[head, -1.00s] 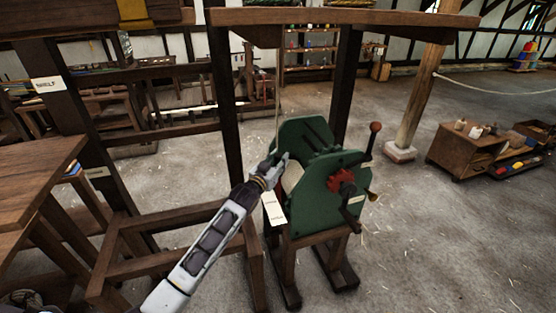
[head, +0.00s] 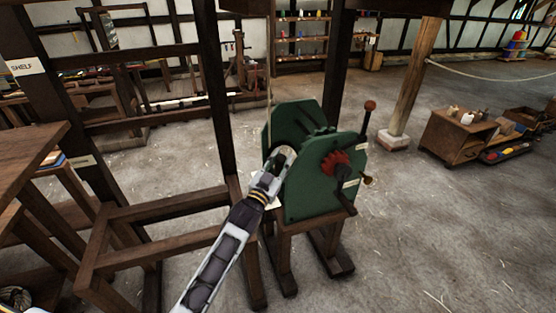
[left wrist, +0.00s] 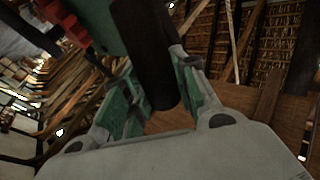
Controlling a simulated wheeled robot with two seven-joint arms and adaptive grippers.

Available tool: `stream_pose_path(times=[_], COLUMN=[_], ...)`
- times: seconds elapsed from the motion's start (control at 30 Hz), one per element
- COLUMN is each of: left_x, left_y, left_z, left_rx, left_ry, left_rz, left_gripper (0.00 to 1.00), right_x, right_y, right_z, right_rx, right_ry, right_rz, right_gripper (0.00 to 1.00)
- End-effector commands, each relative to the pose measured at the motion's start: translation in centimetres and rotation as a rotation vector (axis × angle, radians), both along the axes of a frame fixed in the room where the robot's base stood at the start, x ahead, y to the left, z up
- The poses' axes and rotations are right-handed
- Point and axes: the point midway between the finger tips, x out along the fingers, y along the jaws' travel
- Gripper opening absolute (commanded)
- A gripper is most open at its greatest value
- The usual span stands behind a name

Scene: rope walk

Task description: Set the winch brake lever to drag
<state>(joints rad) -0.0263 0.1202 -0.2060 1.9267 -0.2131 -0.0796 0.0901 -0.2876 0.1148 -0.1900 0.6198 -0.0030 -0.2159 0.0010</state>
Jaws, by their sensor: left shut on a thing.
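The green winch (head: 310,190) stands on a wooden stand, with a red toothed wheel (head: 334,165) and a dark crank on its near side. A dark lever with a reddish-brown ball knob (head: 370,105) rises upright at its right edge. My left gripper (head: 280,163) is at the winch's left side, away from this lever. In the left wrist view, its green-padded fingers (left wrist: 163,95) stand on either side of a thick dark round bar (left wrist: 145,50). I cannot tell which winch part the bar is; the head view hides the grip. My right gripper is not in view.
A low wooden frame (head: 160,205) and a wooden table (head: 35,165) stand to the left. Dark posts rise behind the winch. A wooden cabinet (head: 455,138) stands at the right. The floor right of the winch is clear.

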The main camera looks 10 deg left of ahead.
Motion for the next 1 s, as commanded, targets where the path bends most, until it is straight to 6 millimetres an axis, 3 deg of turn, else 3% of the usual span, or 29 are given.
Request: stream_pose_path(times=[0.47,0.5,0.63,0.87,1.0], left_x=[-0.7,-0.7,-0.7,-0.6,-0.7], left_y=[-0.5,-0.5,-0.4,-0.4,-0.4], left_z=[-0.3,-0.3,-0.3,-0.2,-0.2], left_rx=[0.013,0.013,0.013,0.013,0.013], left_ry=[-0.018,-0.018,-0.018,-0.019,-0.019], left_rz=[0.000,0.000,0.000,0.001,0.001], left_gripper=[0.00,0.32,0.49,0.51,0.51], right_x=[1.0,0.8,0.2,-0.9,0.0], right_y=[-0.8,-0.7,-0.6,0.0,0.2], right_z=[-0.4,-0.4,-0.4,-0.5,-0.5], right_rx=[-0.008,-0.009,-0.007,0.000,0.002], right_ry=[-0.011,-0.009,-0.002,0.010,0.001], right_rz=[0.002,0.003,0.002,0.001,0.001], right_gripper=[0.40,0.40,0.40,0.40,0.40])
